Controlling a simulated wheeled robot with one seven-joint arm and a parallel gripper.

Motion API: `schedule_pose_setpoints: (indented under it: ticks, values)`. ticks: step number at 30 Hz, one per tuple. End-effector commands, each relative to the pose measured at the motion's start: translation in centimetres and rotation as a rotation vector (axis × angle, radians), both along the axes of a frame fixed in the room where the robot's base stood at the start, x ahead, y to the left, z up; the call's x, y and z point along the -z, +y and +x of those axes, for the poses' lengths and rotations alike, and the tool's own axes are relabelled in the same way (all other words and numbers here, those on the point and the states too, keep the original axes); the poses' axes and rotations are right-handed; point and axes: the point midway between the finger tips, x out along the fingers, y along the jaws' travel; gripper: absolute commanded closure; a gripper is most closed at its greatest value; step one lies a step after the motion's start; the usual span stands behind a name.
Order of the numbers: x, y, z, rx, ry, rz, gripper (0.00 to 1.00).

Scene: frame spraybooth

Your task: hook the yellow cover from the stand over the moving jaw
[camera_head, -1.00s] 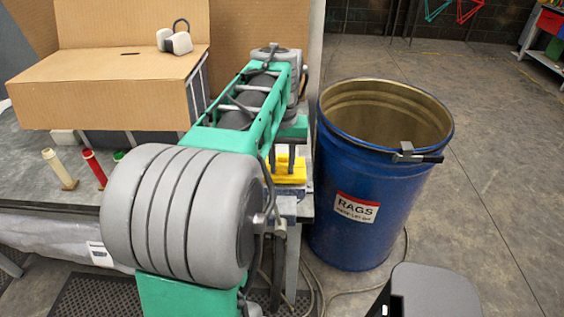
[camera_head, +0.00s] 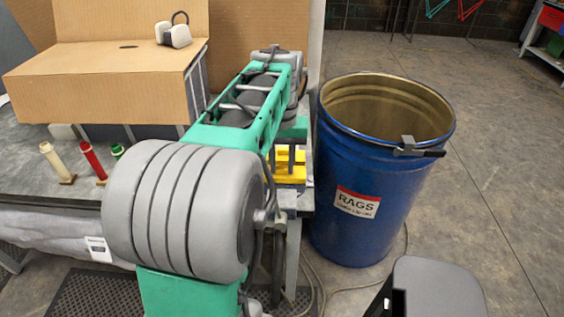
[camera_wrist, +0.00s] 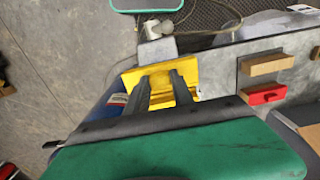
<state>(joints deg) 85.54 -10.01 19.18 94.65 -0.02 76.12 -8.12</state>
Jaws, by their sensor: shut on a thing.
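The yellow cover (camera_wrist: 190,72) is between the dark fingers of my gripper (camera_wrist: 160,90) in the wrist view. The gripper is shut on it. In the head view the cover (camera_head: 288,176) shows partly, beyond my green arm and at the right end of the bench. A grey metal block (camera_wrist: 157,50) with a round knob lies right beside the cover in the wrist view; it looks like the moving jaw. I cannot tell whether the cover touches it or sits over it. My arm hides most of this area in the head view. I cannot make out the stand.
A blue rag drum (camera_head: 352,210) with a clamp on its rim stands close to the right of my arm. Open floor lies right of the drum.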

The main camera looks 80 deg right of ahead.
Motion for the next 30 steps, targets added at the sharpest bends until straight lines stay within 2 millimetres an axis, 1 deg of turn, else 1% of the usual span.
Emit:
schedule_pose_setpoints:
  ticks: [9, 18, 19, 27, 30]
  values:
    - [0.86, -0.02, 0.0, 0.0, 0.0, -0.001, 1.0]
    - [0.89, -0.02, 0.0, 0.0, 0.0, -0.001, 1.0]
    - [0.89, -0.02, 0.0, 0.0, 0.0, -0.001, 0.69]
    - [0.89, -0.02, 0.0, 0.0, 0.0, -0.001, 0.47]
    - [0.9, -0.01, 0.0, 0.0, 0.0, -0.001, 0.46]
